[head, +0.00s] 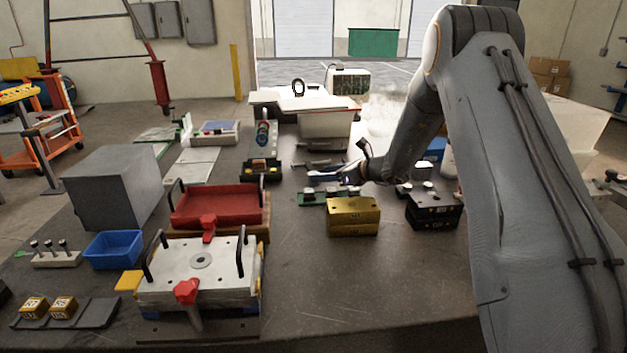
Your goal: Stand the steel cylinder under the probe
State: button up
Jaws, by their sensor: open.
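My gripper (347,179) is small and far off, at the end of my arm near the middle of the bench. It is open and sits low, near a dark blue block (325,177). I cannot make out a steel cylinder for certain. Small pale round pieces (427,186) show right of my gripper, too small to identify. No probe can be told for certain. A small upright device (263,136) stands at the back, left of my gripper, and a pale post stand (183,128) is farther left.
A gold block (353,217) and a black block (433,212) stand in front of my gripper. A red tray (216,204), a white mould plate (199,270) with black handles, a blue bin (113,249) and a grey box (112,187) fill the left. The bench's front middle is clear.

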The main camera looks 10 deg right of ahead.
jog(key=shift+p+x, duration=1.2)
jog(key=shift+x, duration=1.55)
jog(key=shift+r, duration=0.1)
grip_shut()
